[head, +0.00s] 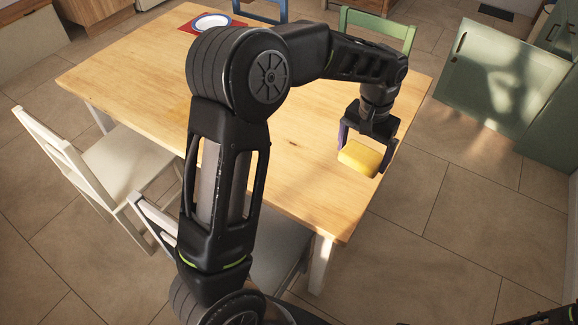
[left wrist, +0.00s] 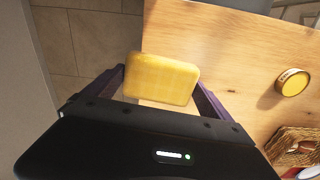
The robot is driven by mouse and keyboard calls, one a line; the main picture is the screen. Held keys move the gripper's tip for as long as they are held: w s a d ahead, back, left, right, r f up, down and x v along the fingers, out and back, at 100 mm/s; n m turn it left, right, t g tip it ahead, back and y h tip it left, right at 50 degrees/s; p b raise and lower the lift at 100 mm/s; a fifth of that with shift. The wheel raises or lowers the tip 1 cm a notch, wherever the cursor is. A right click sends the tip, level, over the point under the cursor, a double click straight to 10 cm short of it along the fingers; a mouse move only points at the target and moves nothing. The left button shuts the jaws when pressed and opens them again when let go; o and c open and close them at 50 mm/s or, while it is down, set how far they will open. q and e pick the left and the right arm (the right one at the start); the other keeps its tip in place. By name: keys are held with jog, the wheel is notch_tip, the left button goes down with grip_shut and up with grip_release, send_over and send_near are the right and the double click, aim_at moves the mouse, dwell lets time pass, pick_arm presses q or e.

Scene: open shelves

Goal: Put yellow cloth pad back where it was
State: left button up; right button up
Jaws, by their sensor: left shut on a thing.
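The yellow cloth pad (head: 360,158) is a small block with rounded edges. My left gripper (head: 365,149) is shut on it, with one finger on each side, near the right edge of the wooden table (head: 290,165). In the left wrist view the pad (left wrist: 162,79) sits between the dark purple fingers, partly over the table edge and partly over the floor. I cannot tell its exact height above the tabletop.
In the left wrist view a round yellow-topped container (left wrist: 292,83) and a wicker basket (left wrist: 298,148) stand on the table. A plate (head: 211,22) is at the far left. White chairs (head: 120,163) and a green chair (head: 378,28) surround the table. My left arm hides the table's middle.

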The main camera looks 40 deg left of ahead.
pick_arm(q)
jog(key=s+a+f+b, duration=0.1)
jog(key=a+b, duration=0.3)
jog(key=a, duration=0.6)
jog(key=s+a+f+n+b, duration=0.1)
jog(key=a+f+b, duration=0.2)
jog(key=a, duration=0.8)
jog(key=shift+s+f+b, duration=0.35)
jog(key=shift+f+b, duration=0.05)
jog(key=shift+f, duration=0.1)
jog(key=shift+f, duration=2.45)
notch_tip(320, 180, down, 5)
jog(key=shift+f, duration=0.1)
